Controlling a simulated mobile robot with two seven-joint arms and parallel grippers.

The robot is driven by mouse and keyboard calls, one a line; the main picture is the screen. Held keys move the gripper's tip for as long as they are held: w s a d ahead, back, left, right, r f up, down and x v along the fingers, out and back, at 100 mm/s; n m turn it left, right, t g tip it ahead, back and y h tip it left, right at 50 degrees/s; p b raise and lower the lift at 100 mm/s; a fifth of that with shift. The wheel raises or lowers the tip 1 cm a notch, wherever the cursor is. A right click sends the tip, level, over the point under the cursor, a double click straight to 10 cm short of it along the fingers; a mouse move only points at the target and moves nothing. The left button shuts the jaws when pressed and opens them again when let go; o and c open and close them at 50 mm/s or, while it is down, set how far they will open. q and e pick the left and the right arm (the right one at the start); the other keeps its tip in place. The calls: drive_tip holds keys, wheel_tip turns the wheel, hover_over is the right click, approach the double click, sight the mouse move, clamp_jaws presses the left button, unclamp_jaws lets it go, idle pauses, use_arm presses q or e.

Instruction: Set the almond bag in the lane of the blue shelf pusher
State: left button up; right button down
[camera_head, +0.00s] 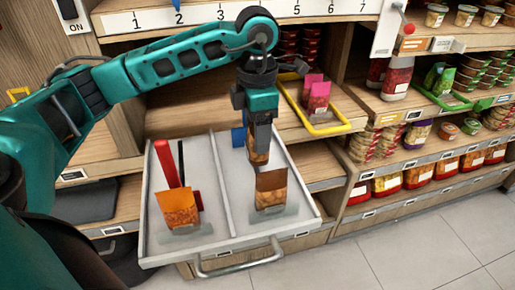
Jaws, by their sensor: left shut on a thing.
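My left gripper (259,140) comes down from above and is shut on the almond bag (258,157), a small brown bag partly hidden by the fingers. The bag is upright in the right lane of the pulled-out shelf tray (225,187). The blue shelf pusher (238,138) shows behind and just left of the gripper. Another brown bag (271,190) stands in front of the held one in the same lane. I cannot tell whether the held bag touches the tray floor. My right gripper is not in view.
The left lane holds a red pusher (166,163) and an orange-brown bag (178,207). A metal handle (238,266) runs along the tray front. A yellow-edged tray with pink packs (317,97) is at the right. Stocked shelves stand further right.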

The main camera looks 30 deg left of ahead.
use_arm(q)
drive_tip(key=shift+f, duration=2.35)
drive_tip(key=shift+f+b, duration=0.2)
drive_tip(key=shift+b, duration=0.1)
drive_tip(key=o, duration=1.1)
drive_tip(key=shift+c, duration=0.2)
drive_tip(key=shift+r, duration=0.15)
wheel_tip(320, 180, up, 12)
drive_tip(key=shift+r+p, duration=0.1)
drive_tip(key=shift+p, duration=0.45)
